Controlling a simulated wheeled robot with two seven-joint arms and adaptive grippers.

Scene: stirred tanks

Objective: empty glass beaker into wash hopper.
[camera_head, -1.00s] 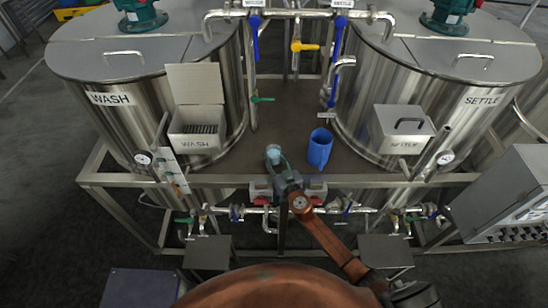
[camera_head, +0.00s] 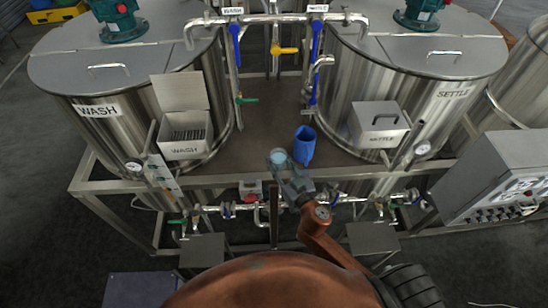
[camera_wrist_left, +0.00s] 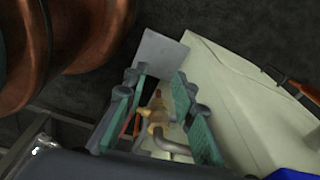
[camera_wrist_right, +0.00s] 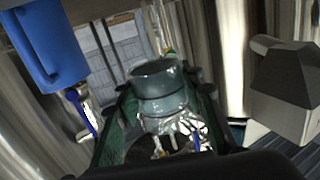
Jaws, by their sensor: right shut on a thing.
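The glass beaker (camera_head: 278,158) is a small clear, bluish cup at the front edge of the brown deck in the head view. My right gripper (camera_head: 286,172) is shut on it. In the right wrist view the beaker (camera_wrist_right: 162,95) stands between the finger pads, its rim showing. I cannot tell what it holds. The wash hopper (camera_head: 184,150) is a steel box marked WASH on the left tank, lid up, with a dark grate inside. It is left of the beaker and apart from it. My left gripper (camera_wrist_left: 158,105) is open and empty in the left wrist view.
A blue jug (camera_head: 304,146) stands on the deck just right of the beaker. A frame rail (camera_head: 110,184), pipes and valves run along the front. A control box (camera_head: 495,185) stands at right.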

